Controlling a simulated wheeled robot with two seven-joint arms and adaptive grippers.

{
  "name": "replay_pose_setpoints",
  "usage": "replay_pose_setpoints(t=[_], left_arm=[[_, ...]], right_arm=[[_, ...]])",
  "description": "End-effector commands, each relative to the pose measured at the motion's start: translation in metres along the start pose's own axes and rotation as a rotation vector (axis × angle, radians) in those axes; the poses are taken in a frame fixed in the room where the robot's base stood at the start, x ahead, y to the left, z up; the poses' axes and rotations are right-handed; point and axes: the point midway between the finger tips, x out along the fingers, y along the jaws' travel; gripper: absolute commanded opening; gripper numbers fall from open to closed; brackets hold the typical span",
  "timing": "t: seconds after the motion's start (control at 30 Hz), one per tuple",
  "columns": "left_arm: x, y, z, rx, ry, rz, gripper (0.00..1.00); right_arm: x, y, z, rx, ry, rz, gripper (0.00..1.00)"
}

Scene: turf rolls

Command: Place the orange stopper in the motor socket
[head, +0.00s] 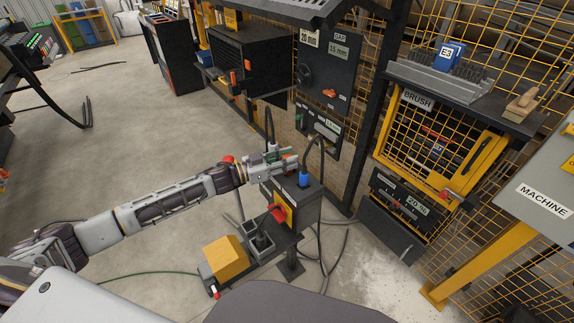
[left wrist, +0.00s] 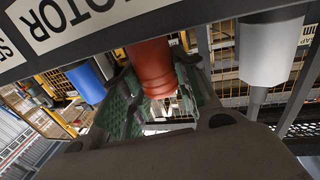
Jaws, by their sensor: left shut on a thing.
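My left gripper (head: 284,163) reaches in from the left to the top of the dark motor box (head: 310,205). In the left wrist view its green-padded fingers (left wrist: 152,95) are shut on the orange stopper (left wrist: 152,65), a ribbed reddish-orange plug. The stopper's top end runs up to the edge of the panel bearing the MOTOR label (left wrist: 75,20); I cannot tell whether it is seated in a socket. The motor socket itself is hidden. A blue plug (head: 304,180) with a black cable stands right beside the gripper; it also shows in the left wrist view (left wrist: 85,82). My right gripper is out of view.
A red switch (head: 277,213) on a yellow plate faces the front of the motor box. A yellow block (head: 226,258) and a grey open holder (head: 261,245) sit on the low stand in front. A pale cylinder (left wrist: 270,50) is close right of the fingers.

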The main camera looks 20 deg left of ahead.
Motion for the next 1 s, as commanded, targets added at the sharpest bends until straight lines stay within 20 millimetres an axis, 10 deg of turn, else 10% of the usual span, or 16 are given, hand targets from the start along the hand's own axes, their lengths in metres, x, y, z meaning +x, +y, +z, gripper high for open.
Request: replay_pose_setpoints(t=[0.7, 0.73, 1.0], left_arm=[[0.000, 0.000, 0.026, 0.000, 0.000, 0.000, 0.10], [0.000, 0.000, 0.026, 0.000, 0.000, 0.000, 0.31], [0.000, 0.000, 0.026, 0.001, 0.000, 0.000, 0.51]], right_arm=[[0.000, -0.002, -0.011, 0.003, 0.012, -0.002, 0.40], [0.000, -0.003, -0.011, 0.003, 0.012, -0.003, 0.40], [0.000, -0.002, -0.015, 0.003, 0.017, -0.002, 0.40]])
